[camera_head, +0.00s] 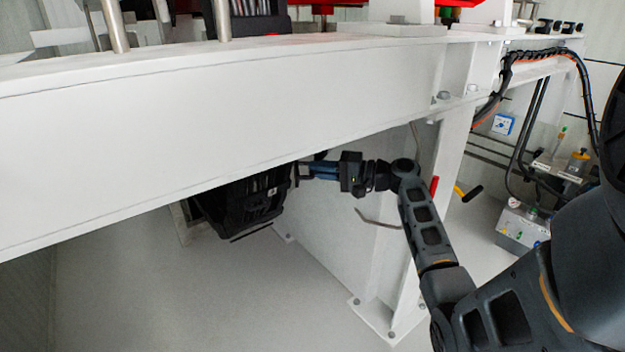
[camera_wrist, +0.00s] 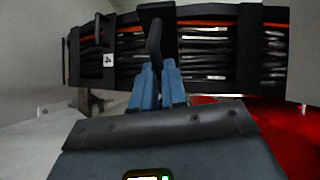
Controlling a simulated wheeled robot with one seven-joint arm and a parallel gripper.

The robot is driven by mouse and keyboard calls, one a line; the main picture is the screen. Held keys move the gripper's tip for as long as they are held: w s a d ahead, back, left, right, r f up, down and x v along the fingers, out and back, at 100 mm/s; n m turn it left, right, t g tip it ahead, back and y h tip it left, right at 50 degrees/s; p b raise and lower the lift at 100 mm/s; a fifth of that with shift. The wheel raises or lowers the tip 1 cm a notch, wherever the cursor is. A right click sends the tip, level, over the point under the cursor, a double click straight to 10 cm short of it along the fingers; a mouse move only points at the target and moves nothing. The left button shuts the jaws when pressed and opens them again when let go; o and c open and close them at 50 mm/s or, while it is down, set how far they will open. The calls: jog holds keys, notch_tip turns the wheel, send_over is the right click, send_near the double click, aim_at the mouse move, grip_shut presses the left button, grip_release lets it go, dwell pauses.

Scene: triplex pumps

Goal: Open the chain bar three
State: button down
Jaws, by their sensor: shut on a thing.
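A black cable chain (camera_wrist: 215,50) runs across the upper part of the wrist view, with black cables and an orange cable inside. A dark bar (camera_wrist: 155,38) stands out at its middle, in front of the cables, its upper end near the chain's top edge. I take it for chain bar three, but no number shows on it. My gripper (camera_wrist: 158,72) has its blue fingers shut on the bar's lower end. In the head view the chain (camera_head: 245,203) hangs below the white beam, and my gripper (camera_head: 303,169) reaches it from the right, its fingertips partly hidden.
The white beam (camera_head: 220,105) runs close above my gripper. A white post (camera_head: 450,165) stands next to my wrist. A bent metal rod (camera_head: 378,221) lies below my wrist. Another chain bar with a small white label (camera_wrist: 108,60) is at left. The floor (camera_head: 210,295) below is clear.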

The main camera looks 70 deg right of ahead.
jog(key=shift+f, duration=0.1)
jog(key=c, duration=1.2)
grip_release()
jog(key=shift+d, duration=0.1)
jog(key=shift+o, duration=0.2)
